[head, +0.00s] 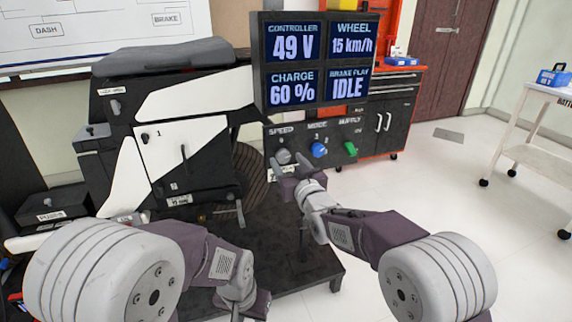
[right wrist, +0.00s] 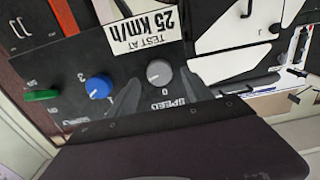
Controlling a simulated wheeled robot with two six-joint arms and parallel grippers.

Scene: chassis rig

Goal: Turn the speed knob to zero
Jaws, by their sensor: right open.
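The grey speed knob (head: 283,156) is at the left end of the black control panel (head: 336,140), under the label SPEED. In the right wrist view the knob (right wrist: 159,72) appears upside down, with a 0 mark beside it. My right gripper (head: 290,168) is open at the knob. In the right wrist view its two fingers (right wrist: 160,88) stand on either side of the knob, apart from it as far as I can see. The knob's pointer is too small to read. The display (head: 317,62) reads WHEEL 15 km/h. My left arm is low at the left; its fingers do not show.
A blue mode knob (head: 319,150) and a green supply knob (head: 350,148) sit to the right on the same panel. A white label (right wrist: 146,28) reads TEST AT 25 km/h. The black and white rig (head: 185,150) stands left. Open floor lies right.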

